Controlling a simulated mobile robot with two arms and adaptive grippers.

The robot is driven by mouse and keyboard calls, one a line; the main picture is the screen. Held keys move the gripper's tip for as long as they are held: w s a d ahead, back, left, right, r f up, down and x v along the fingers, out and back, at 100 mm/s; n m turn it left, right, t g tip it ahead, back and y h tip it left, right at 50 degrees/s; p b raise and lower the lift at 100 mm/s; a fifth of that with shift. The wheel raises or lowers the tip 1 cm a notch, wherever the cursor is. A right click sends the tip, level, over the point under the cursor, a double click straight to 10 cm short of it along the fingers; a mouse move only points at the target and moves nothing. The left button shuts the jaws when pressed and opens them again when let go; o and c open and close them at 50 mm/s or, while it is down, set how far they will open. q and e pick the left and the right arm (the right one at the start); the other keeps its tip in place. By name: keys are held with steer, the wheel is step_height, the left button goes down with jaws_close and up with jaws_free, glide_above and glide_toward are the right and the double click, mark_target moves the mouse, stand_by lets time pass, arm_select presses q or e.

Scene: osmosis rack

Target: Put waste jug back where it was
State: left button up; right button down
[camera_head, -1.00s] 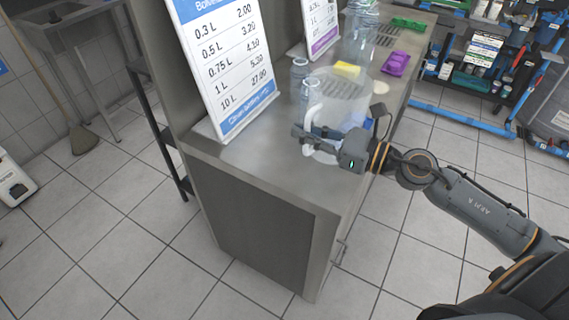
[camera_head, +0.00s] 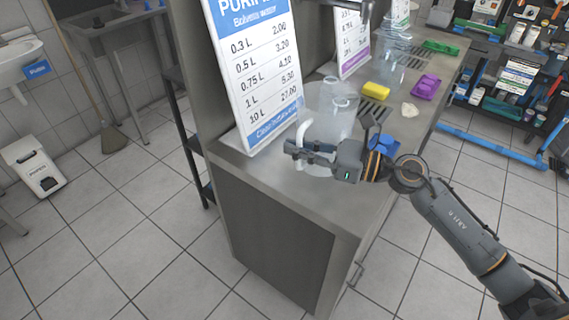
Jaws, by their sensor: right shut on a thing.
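The waste jug (camera_head: 322,101) is a large translucent container with a white handle (camera_head: 301,137), at the front part of the metal counter (camera_head: 262,174). My right gripper (camera_head: 301,152) is shut on the handle, at the jug's lower front. The gripper and wrist hide part of the jug's base, so I cannot tell whether it touches the counter or hangs just above it. My left gripper is not in view.
A price sign (camera_head: 256,70) stands close left of the jug. A yellow sponge (camera_head: 376,90), blue object (camera_head: 386,146), purple item (camera_head: 426,87) and green item (camera_head: 441,47) lie on the counter. Clear bottles stand behind. The counter's front left corner is bare.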

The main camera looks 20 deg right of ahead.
mark_target(299, 160)
steer(key=shift+w+a+f, duration=0.2)
steer(key=shift+a+f, duration=0.3)
steer(key=shift+f, duration=0.15)
steer(key=shift+w+a+f, duration=0.15)
steer(key=shift+a+f, duration=0.3)
steer(key=shift+f, duration=0.15)
steer(key=f, duration=0.4)
steer(key=shift+w+a, duration=0.1)
steer(key=shift+a, duration=0.25)
steer(key=c, duration=1.4)
jaws_free()
steer(key=shift+f, duration=0.1)
steer(key=shift+d, duration=0.1)
